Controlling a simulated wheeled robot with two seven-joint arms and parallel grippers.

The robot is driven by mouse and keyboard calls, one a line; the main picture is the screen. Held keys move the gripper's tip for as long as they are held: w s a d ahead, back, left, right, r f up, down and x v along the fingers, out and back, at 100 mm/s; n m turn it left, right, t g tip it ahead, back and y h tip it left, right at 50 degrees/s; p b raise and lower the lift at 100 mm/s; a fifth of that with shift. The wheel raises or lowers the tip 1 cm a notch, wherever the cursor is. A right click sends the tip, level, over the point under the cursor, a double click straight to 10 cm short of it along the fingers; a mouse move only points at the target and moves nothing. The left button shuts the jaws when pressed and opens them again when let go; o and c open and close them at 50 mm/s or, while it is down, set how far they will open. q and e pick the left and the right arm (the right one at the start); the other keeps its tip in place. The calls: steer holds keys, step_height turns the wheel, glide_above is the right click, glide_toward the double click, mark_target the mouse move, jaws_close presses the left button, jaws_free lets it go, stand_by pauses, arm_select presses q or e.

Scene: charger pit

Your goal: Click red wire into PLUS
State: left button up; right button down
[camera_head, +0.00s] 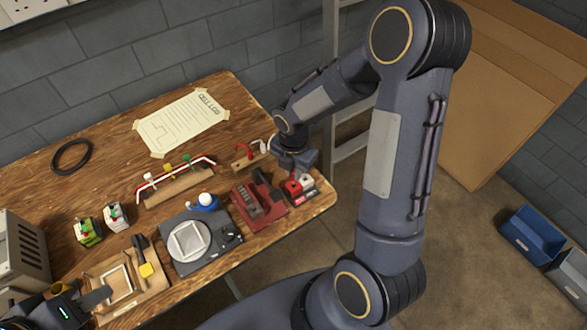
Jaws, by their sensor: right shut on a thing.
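A red wire piece (243,154) shows at a small wooden rest (249,161) just left of the gripper. No PLUS marking can be read. My left gripper (88,301) is at the bottom left, beside a wooden tray; its opening cannot be made out.
A red device (257,207) with black parts stands left of the blocks. A paper sheet (181,122) and black ring (71,157) lie behind.

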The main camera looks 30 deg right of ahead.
steer(key=shift+f+b, duration=1.2)
steer(key=shift+f, duration=0.35)
stand_by(0.5)
steer(key=c, duration=2)
jaws_free()
jaws_close()
steer(key=shift+f, duration=0.2)
steer(key=o, duration=0.7)
jaws_free()
steer(key=shift+c, duration=0.2)
